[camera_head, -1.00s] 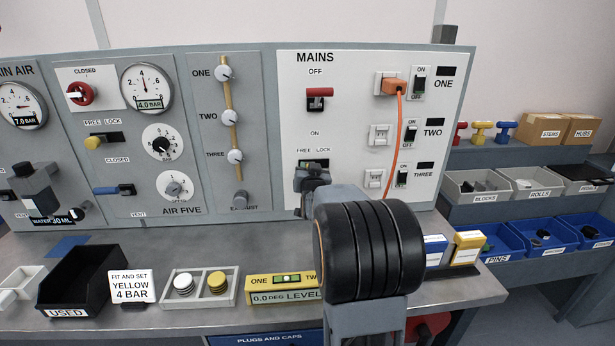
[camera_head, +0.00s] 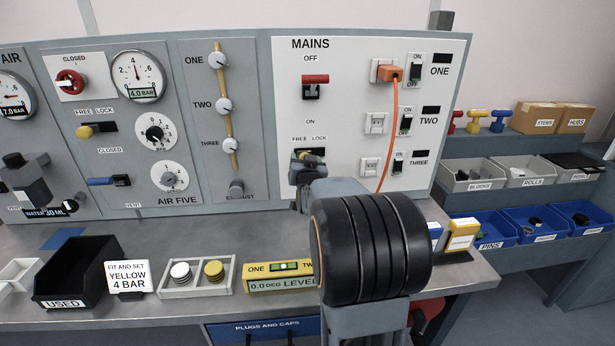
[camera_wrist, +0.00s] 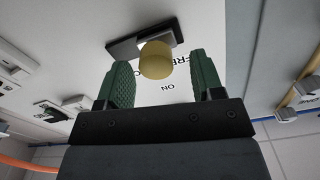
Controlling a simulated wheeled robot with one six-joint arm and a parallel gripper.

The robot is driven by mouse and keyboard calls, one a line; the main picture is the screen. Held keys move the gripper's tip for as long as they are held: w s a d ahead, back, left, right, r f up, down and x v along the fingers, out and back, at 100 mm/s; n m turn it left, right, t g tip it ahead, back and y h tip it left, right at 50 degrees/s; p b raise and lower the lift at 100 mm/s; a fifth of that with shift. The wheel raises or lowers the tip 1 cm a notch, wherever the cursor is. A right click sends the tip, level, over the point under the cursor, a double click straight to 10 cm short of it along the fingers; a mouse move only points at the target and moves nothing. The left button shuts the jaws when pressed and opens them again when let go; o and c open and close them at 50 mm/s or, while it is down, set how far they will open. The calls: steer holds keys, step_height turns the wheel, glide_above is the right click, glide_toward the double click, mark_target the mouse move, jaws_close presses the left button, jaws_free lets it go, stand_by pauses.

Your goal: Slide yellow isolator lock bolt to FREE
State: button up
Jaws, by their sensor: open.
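The yellow lock bolt knob (camera_head: 303,156) is on the white MAINS panel (camera_head: 345,62), below the FREE and LOCK labels, partly hidden by my gripper in the head view. Dark slot plate (camera_head: 319,152) shows to its right. In the wrist view the round yellow knob (camera_wrist: 156,62) stands out from the dark plate (camera_wrist: 122,49), with a grey block behind it. My gripper (camera_wrist: 160,72) is open, with a green ribbed pad on each side of the knob and visible gaps. In the head view my gripper (camera_head: 306,168) is close to the panel.
A red MAINS handle (camera_head: 315,79) is above the bolt. An orange plug (camera_head: 390,74) and its hanging cord are to the right. Another yellow knob (camera_head: 84,132) is on the air panel.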

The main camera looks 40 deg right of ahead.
steer(key=v, duration=1.1)
steer(key=shift+s+a+b, duration=0.25)
steer(key=shift+b, duration=0.1)
